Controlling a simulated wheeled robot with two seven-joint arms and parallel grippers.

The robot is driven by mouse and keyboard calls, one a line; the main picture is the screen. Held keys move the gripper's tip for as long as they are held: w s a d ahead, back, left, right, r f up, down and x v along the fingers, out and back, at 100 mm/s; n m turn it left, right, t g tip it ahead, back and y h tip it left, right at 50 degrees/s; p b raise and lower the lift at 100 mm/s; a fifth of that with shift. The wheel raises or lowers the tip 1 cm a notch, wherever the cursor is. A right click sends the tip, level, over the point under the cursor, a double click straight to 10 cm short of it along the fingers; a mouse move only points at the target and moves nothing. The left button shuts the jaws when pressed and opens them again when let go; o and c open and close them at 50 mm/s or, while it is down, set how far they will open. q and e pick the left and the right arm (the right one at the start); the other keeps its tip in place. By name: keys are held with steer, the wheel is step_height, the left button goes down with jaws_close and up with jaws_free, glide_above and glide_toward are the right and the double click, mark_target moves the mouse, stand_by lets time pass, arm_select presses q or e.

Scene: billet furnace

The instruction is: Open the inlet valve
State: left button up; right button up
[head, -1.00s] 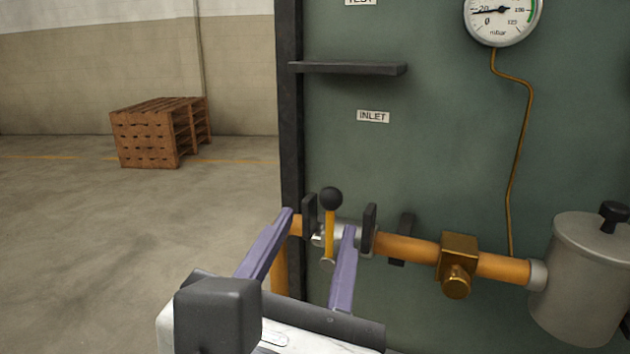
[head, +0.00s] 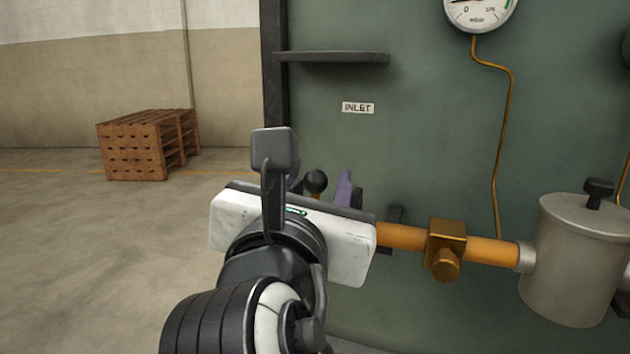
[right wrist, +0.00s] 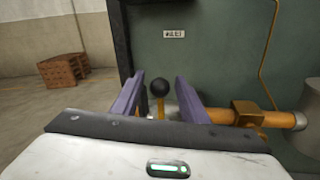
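The inlet valve has a yellow lever (right wrist: 161,108) with a black ball knob (head: 316,181), below the INLET label (head: 358,108). The lever stands upright, across the orange pipe (head: 402,236). The knob also shows in the right wrist view (right wrist: 159,87). My right gripper (head: 319,178) is open, with its purple fingers to the left and right of the lever and knob. In the right wrist view the gripper (right wrist: 156,82) shows gaps on both sides of the knob. In the head view my gripper body hides the valve body and most of the lever. My left gripper is out of view.
A dark shelf (head: 332,57) juts from the green panel (head: 430,150) above the valve. A brass fitting (head: 445,248) and a grey canister (head: 572,262) lie to the right along the pipe. A gauge (head: 480,12) is above. Pallets (head: 148,145) stand far left on open floor.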

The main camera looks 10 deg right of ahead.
steer(key=c, duration=0.7)
jaws_close()
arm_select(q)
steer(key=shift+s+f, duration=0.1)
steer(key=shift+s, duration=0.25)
arm_select(e)
steer(key=a+n+p, duration=0.1)
steer(key=p, duration=0.2)
steer(key=w+a+n+p, duration=0.1)
steer(key=p, duration=0.2)
steer(key=shift+w+f+n+g, duration=0.2)
steer(key=shift+n+g, duration=0.1)
steer(key=shift+n, duration=0.1)
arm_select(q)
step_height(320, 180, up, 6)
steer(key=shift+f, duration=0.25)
arm_select(e)
steer(key=o, duration=0.8)
jaws_free()
